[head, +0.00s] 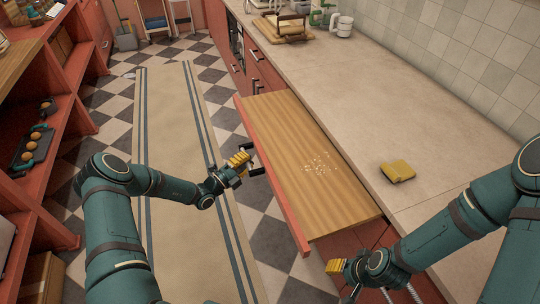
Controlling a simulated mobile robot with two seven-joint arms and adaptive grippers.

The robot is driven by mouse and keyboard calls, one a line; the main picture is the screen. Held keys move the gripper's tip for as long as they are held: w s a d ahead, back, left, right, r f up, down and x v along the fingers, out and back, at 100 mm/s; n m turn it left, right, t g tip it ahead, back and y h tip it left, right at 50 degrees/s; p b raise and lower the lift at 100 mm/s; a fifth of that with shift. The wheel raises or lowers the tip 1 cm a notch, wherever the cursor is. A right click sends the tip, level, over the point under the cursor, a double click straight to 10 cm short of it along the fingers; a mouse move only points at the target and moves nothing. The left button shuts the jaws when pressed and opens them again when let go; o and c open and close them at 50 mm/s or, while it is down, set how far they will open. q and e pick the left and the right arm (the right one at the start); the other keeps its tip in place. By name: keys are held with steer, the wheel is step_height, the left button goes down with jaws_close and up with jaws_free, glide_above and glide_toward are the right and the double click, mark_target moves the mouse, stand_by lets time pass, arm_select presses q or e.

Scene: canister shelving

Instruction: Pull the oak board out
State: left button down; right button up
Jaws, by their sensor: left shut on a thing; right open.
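The oak board (300,150) extends out from under the worktop, with a long red front edge (280,185) on its left side. Pale crumbs (319,163) lie scattered on its bare wood. A dark handle (256,172) sticks out from the red front. My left gripper (240,160), with yellow fingertips, is shut on this handle and partly covers it. My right gripper (338,267) is open and empty, low beside the near end of the board, in front of the red cabinets.
The pale worktop (350,100) carries a yellow sponge-like block (397,171), a white mug (342,26) and stacked wooden boards (282,28). A striped runner (165,110) covers the chequered floor. Red shelving (75,65) stands on the left.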

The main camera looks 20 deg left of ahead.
arm_select(q)
steer(key=s+a, duration=0.4)
steer(key=a, duration=0.2)
steer(key=shift+s+a, duration=0.3)
steer(key=c, duration=0.9)
jaws_free()
steer(key=shift+s, duration=0.1)
steer(key=v, duration=1.1)
steer(key=shift+s+a, duration=0.2)
steer(key=shift+s, duration=0.15)
